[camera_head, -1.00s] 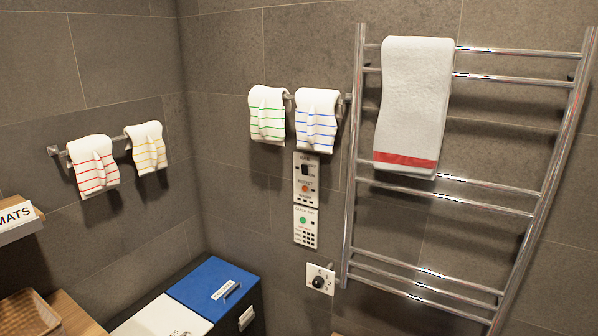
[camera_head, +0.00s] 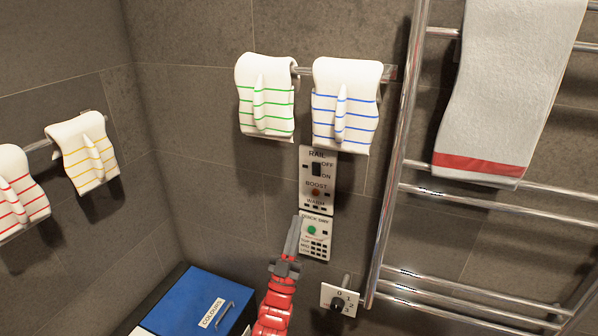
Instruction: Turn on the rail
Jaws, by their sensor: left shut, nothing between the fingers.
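The rail (camera_head: 395,150) is a chrome ladder-style towel rail on the right wall. The panel labelled RAIL (camera_head: 327,183) is on the wall left of it, with a dark rocker switch (camera_head: 317,169) between the OFF and ON labels and an orange-red BOOST button (camera_head: 316,192). Below it is a second panel (camera_head: 322,250) with a green button (camera_head: 312,230). My left gripper (camera_head: 295,222) is shut and empty, pointing up. In the picture its tips overlap the left edge of the lower panel, below the switch; I cannot tell whether they touch. My right gripper is not in view.
A white plate with a black dial (camera_head: 338,304) marked with numbers is below the panels. Green-striped (camera_head: 265,100) and blue-striped (camera_head: 345,105) towels hang above. A white towel with a red band (camera_head: 505,90) hangs on the rail. A blue lid labelled COLOURS (camera_head: 190,300) is at lower left.

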